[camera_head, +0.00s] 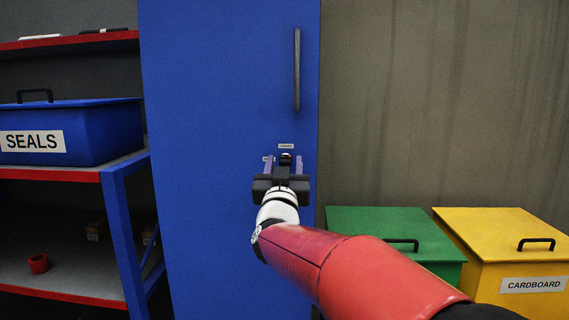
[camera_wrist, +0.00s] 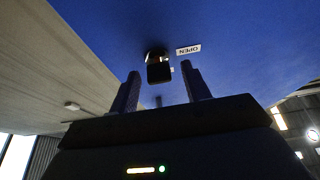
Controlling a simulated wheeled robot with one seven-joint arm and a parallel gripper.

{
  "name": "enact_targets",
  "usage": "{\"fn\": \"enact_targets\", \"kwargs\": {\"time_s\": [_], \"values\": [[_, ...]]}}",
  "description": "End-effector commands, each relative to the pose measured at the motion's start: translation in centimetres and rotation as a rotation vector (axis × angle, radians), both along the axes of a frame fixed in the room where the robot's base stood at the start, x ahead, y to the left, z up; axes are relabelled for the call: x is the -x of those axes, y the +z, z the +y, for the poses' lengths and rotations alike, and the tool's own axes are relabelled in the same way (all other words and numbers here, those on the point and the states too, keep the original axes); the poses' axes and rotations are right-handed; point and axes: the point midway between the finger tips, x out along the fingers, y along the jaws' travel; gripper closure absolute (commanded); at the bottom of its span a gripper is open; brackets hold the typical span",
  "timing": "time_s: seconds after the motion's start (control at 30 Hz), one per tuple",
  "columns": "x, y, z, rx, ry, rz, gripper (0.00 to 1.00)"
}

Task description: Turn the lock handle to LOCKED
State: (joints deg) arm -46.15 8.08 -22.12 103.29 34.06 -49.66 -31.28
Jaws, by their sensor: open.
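The lock handle is a dark knob-like piece on the blue cabinet door; it shows in the wrist view (camera_wrist: 158,70), and only a small part of it shows in the head view (camera_head: 286,157). A white label reading OPEN (camera_wrist: 188,50), upside down, sits beside it in the wrist view. My gripper (camera_head: 283,162) is in front of the lock, its fingers spread. In the wrist view my gripper (camera_wrist: 160,75) has the handle just ahead, between the fingertips' directions. I cannot tell whether a finger touches it. My gripper hides much of the lock in the head view.
The blue door (camera_head: 215,130) has a vertical bar handle (camera_head: 297,70) above the lock. A shelf with a blue SEALS bin (camera_head: 100,125) and red ring (camera_head: 38,263) stands left. Green (camera_head: 385,222) and yellow (camera_head: 495,230) lidded bins stand right.

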Motion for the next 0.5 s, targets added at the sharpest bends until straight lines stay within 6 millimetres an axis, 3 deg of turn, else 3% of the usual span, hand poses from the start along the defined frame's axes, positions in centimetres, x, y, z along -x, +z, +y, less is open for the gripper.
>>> {"fn": "enact_targets", "kwargs": {"time_s": [0.23,0.5], "values": [[-0.1,0.03,-0.03,0.0,0.0,0.0,0.53],[-0.08,0.01,-0.03,-0.001,0.0,0.0,0.88]]}}
